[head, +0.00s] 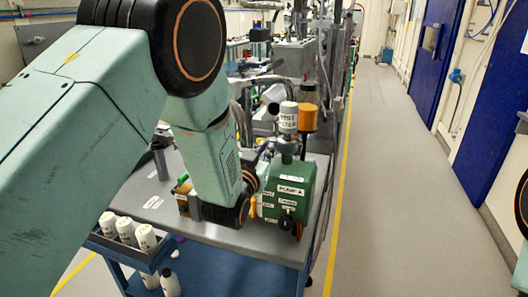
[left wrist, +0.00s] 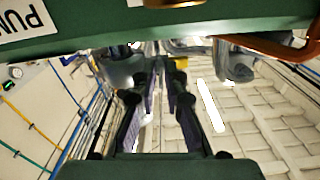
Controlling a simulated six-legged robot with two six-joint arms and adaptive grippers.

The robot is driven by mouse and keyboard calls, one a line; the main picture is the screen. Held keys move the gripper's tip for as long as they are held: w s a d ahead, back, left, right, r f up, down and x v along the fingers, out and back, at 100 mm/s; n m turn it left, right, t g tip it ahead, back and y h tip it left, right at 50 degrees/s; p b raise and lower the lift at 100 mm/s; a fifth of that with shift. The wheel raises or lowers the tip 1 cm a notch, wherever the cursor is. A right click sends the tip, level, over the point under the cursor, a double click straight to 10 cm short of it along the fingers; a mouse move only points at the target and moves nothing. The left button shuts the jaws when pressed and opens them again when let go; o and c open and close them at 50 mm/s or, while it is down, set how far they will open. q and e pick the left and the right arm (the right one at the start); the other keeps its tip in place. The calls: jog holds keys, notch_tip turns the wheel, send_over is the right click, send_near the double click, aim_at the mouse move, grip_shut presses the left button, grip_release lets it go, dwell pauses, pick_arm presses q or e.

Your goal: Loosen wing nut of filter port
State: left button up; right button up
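The green pump (head: 288,190), labelled PUMP A, stands on the grey cart top. A white cylinder with a label that seems to read MIST FILTER (head: 288,118) stands upright above it. My left arm reaches down to the pump's left side; its gripper is hidden behind my wrist in the head view. In the left wrist view my left gripper (left wrist: 159,82) shows two dark fingers with a gap between them and nothing clearly held. The pump's green body (left wrist: 180,22) crosses the top of that view. I cannot make out the wing nut. My right gripper is out of view.
An amber container (head: 307,118) stands behind the pump. White bottles (head: 126,230) sit in a blue rack at the cart's (head: 250,244) left front. More equipment crowds the bench behind. The grey floor (head: 375,170) to the right is clear.

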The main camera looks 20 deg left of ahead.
pick_arm(q)
jog(key=shift+o, duration=0.9)
jog(key=shift+f, duration=0.1)
